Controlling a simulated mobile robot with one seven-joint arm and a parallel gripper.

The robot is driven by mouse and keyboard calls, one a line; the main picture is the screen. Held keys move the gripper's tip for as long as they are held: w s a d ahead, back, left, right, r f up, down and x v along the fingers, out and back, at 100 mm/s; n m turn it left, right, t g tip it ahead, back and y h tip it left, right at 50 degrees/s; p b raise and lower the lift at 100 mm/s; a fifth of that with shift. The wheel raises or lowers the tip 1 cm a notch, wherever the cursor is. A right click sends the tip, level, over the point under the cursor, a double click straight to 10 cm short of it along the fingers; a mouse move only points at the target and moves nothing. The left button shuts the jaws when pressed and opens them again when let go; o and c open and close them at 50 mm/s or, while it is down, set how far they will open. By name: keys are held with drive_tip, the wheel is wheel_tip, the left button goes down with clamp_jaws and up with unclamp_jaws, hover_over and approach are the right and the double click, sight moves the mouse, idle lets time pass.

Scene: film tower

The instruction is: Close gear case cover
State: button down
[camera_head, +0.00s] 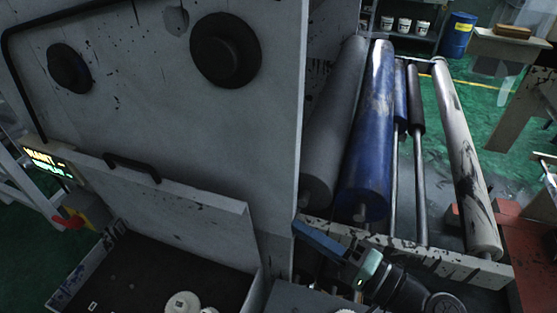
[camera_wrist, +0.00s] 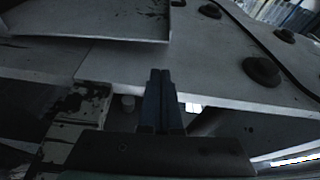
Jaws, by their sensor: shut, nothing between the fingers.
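The gear case cover, a grey panel (camera_head: 185,208), stands raised against the machine's face in the head view, with a black handle (camera_head: 132,168) on its upper edge. Below it the gear case (camera_head: 75,282) is open, with a dark inside and pale round gears (camera_head: 183,303) at the bottom of the picture. My gripper (camera_head: 303,228) is right of the cover and apart from it, by the machine panel's lower right edge. Its blue fingers also show in the wrist view (camera_wrist: 160,75), shut together and empty. The wrist view shows a grey plate at upper left, which I cannot surely identify.
The tall grey machine panel (camera_head: 160,90) carries two black knobs (camera_head: 225,50). Several long rollers, one blue (camera_head: 370,130), stand right of it above a pale crossbar (camera_head: 430,258). A lit display (camera_head: 48,163) and a red-and-yellow switch (camera_head: 72,220) are at the left.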

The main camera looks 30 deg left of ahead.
drive_tip(key=p+x, duration=0.1)
drive_tip(key=x, duration=0.2)
drive_tip(key=p+x, duration=0.1)
drive_tip(key=x, duration=0.2)
drive_tip(key=p+x, duration=0.1)
drive_tip(key=x, duration=0.3)
drive_tip(key=shift+s+r, duration=0.35)
drive_tip(key=shift+s+f, duration=0.1)
